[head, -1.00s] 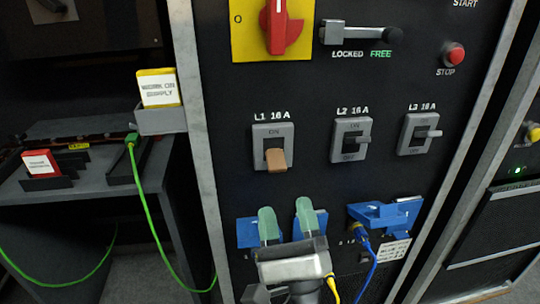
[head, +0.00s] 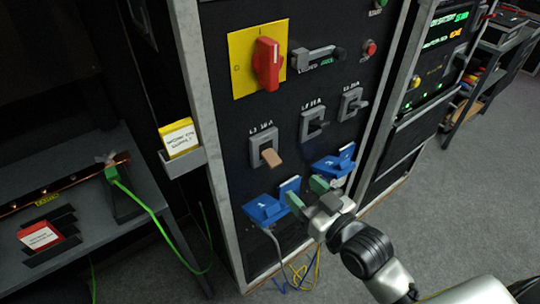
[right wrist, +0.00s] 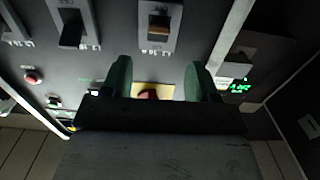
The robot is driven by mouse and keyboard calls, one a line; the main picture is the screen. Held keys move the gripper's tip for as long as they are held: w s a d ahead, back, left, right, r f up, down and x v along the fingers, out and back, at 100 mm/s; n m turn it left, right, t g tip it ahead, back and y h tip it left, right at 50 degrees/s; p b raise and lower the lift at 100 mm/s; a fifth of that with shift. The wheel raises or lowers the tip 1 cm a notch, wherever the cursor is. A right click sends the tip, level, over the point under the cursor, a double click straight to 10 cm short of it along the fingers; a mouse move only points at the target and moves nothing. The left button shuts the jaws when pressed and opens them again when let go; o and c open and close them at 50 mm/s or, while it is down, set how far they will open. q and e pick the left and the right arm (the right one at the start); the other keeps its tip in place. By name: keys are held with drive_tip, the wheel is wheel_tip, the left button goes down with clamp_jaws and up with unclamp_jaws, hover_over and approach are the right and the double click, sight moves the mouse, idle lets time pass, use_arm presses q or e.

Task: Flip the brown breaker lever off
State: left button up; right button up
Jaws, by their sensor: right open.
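The brown breaker lever (head: 271,157) sticks out of the grey L1 breaker (head: 263,143) on the black panel. It also shows in the right wrist view (right wrist: 158,35), where the picture is upside down. From this angle I cannot tell whether it sits at ON or OFF. My right gripper (head: 307,194) has green fingers, apart and empty. It is below and to the right of the brown lever, near the blue holders, and not touching the lever. In the right wrist view the lever lies between and beyond the fingertips (right wrist: 158,80). My left gripper is out of view.
Two more grey breakers, L2 (head: 313,124) and L3 (head: 351,104), stand to the right. A red rotary switch (head: 267,64) is above. A card holder (head: 182,155) juts out at left. Cables (head: 300,268) hang below.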

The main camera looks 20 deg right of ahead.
sight(277, 165)
drive_tip(key=x, duration=1)
drive_tip(key=shift+w+f+p, duration=0.1)
drive_tip(key=shift+w+p, duration=0.2)
drive_tip(key=shift+p, duration=0.05)
